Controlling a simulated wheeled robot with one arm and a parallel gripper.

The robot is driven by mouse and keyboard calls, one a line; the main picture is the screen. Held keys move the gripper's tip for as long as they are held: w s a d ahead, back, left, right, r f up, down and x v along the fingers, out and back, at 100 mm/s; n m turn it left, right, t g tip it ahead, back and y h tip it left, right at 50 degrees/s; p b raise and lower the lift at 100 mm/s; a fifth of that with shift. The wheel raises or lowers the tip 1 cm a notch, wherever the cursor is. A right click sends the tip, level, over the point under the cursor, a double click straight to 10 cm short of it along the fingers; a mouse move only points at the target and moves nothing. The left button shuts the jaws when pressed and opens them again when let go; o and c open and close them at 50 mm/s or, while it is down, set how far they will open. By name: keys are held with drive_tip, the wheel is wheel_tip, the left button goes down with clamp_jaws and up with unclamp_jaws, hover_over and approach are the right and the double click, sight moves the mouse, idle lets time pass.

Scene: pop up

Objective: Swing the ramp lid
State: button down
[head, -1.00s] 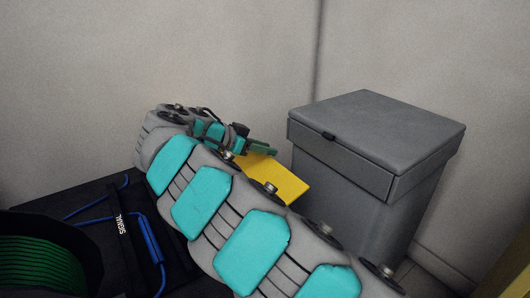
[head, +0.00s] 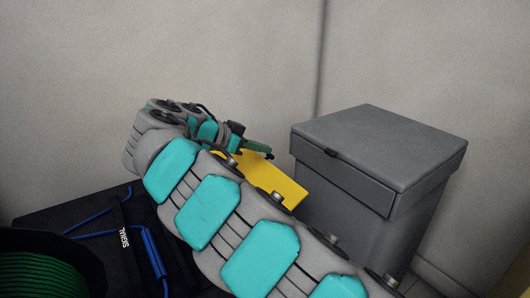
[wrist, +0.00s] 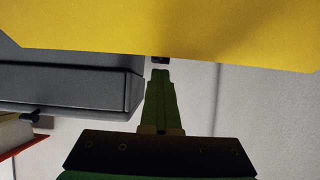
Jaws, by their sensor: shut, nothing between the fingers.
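A flat yellow panel (head: 272,182) shows partly behind my arm, left of a grey box, in the head view. In the wrist view the yellow panel (wrist: 160,30) spans the top of the picture and covers much of what lies beyond. I cannot tell whether this panel is the ramp lid. My gripper (head: 268,153) is at the panel's far upper edge. In the wrist view my gripper (wrist: 161,68) has its green fingers together and empty, with the tips close below the panel's edge. I cannot tell whether they touch it.
The grey box (head: 345,215) has a closed lid (head: 385,137) and stands right of my gripper; it shows at left in the wrist view (wrist: 60,87). A dark case (head: 95,225) with blue cords and a green spool (head: 45,268) lie at left. Walls stand behind.

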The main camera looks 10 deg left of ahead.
sight(248, 173)
drive_tip(key=shift+s+a+r, duration=0.2)
drive_tip(key=shift+r, duration=0.4)
drive_tip(key=shift+r, duration=0.1)
wheel_tip(248, 173, up, 5)
drive_tip(key=s+a+p, duration=0.2)
drive_tip(key=s+p, duration=0.1)
drive_tip(key=shift+a+p, duration=0.2)
drive_tip(key=shift+p, duration=0.15)
drive_tip(key=c, duration=1.1)
unclamp_jaws()
drive_tip(key=shift+w, duration=0.1)
drive_tip(key=shift+p+v, duration=1.9)
drive_tip(key=shift+v, duration=2)
